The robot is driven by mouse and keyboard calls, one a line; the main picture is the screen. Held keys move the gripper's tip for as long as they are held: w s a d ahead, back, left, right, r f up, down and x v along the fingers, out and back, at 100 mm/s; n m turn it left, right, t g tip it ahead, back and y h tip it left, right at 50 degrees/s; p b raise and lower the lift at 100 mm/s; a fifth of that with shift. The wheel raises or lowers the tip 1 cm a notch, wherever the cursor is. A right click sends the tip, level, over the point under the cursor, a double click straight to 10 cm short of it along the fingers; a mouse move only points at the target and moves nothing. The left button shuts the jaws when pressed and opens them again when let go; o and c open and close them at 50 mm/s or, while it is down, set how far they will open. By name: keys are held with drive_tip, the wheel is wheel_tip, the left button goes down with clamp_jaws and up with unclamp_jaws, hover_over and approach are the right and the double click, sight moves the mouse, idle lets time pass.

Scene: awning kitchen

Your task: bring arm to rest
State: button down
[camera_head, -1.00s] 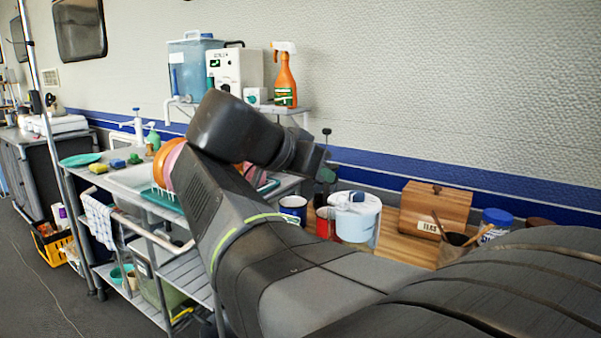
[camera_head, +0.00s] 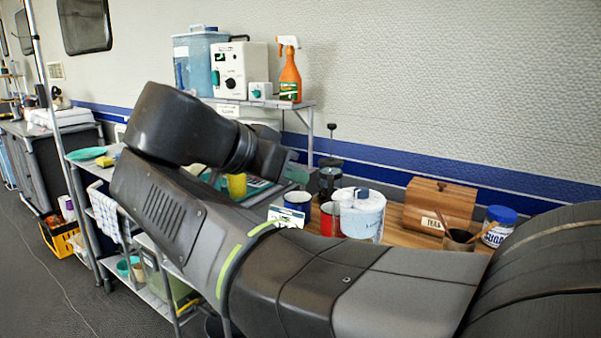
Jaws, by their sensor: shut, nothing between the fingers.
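My arm crosses the middle of the view, folded back at the elbow over the wash stand. My gripper (camera_head: 284,160) is at the end of the wrist, pointing right and away from me. It is small and partly hidden by the wrist, but it is shut and holds nothing. It is in the air in front of the shelf legs, apart from the mugs and the jar to its right.
A wooden counter (camera_head: 402,231) at right bears a blue mug (camera_head: 297,201), a white canister (camera_head: 362,217), a wooden box (camera_head: 440,204) and a sugar jar (camera_head: 497,226). A raised shelf holds a spray bottle (camera_head: 290,72) and a water tank (camera_head: 199,58).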

drive_tip(key=b+x, duration=0.3)
drive_tip(key=x, duration=0.8)
drive_tip(key=shift+w+d+r+b, duration=0.2)
drive_tip(key=shift+w+d+b, duration=0.1)
drive_tip(key=shift+d, duration=0.15)
drive_tip(key=shift+r, duration=0.1)
idle(0.4)
